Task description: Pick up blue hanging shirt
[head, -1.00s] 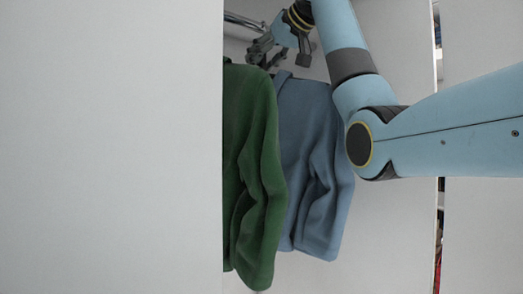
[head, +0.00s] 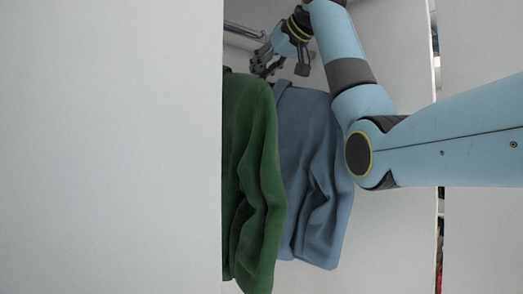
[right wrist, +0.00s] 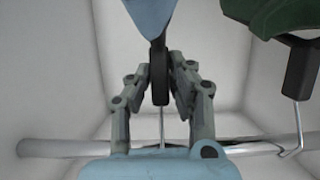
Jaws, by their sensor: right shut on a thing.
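The blue shirt (head: 310,170) hangs behind and to the right of the green shirt (head: 255,170) in the head view. My right gripper (head: 266,62) is at the top of the blue shirt, near the rod. In the right wrist view my right gripper (right wrist: 160,76) is shut on the dark neck of the blue shirt's hanger (right wrist: 159,84). The tip of the blue shirt (right wrist: 150,14) shows just above it. A thin metal hook runs from the hanger toward the rod. My left gripper is not in view.
A metal rod (head: 243,31) crosses the top of the closet; it also shows in the right wrist view (right wrist: 60,147). The green shirt's hanger (right wrist: 299,75) hooks onto it. A large white panel (head: 110,150) blocks the left side in the head view.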

